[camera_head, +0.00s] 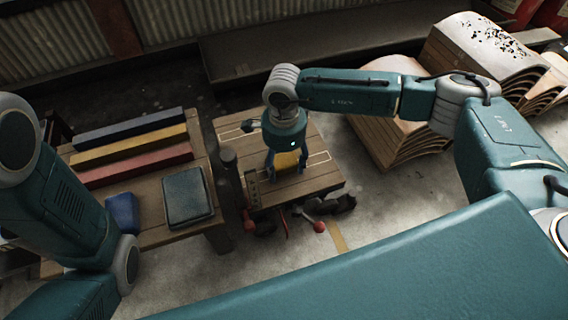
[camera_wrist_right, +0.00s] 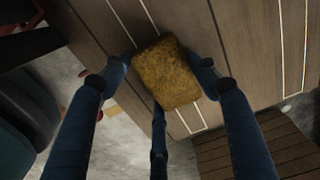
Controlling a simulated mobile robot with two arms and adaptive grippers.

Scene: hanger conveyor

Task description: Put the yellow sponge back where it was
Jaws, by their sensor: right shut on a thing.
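The yellow sponge (camera_head: 287,160) is between the fingers of my right gripper (camera_head: 285,172) in the head view, over the slatted wooden top (camera_head: 322,178). In the right wrist view the sponge (camera_wrist_right: 166,74) is a rough mustard-yellow block. The blue fingers of the right gripper (camera_wrist_right: 163,76) are shut on it from its sides. The wooden slats lie behind it; I cannot tell whether the sponge touches them. My left arm shows at the left of the head view, but its gripper is not in view.
A wooden table (camera_head: 155,237) on the left bears blue (camera_head: 128,128), yellow (camera_head: 130,146) and red (camera_head: 137,165) bars, a dark flat case (camera_head: 187,196) and a blue block (camera_head: 122,213). Red-knobbed levers (camera_head: 319,226) stick out at the wooden top's front. Curved wooden stacks (camera_head: 405,135) stand right.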

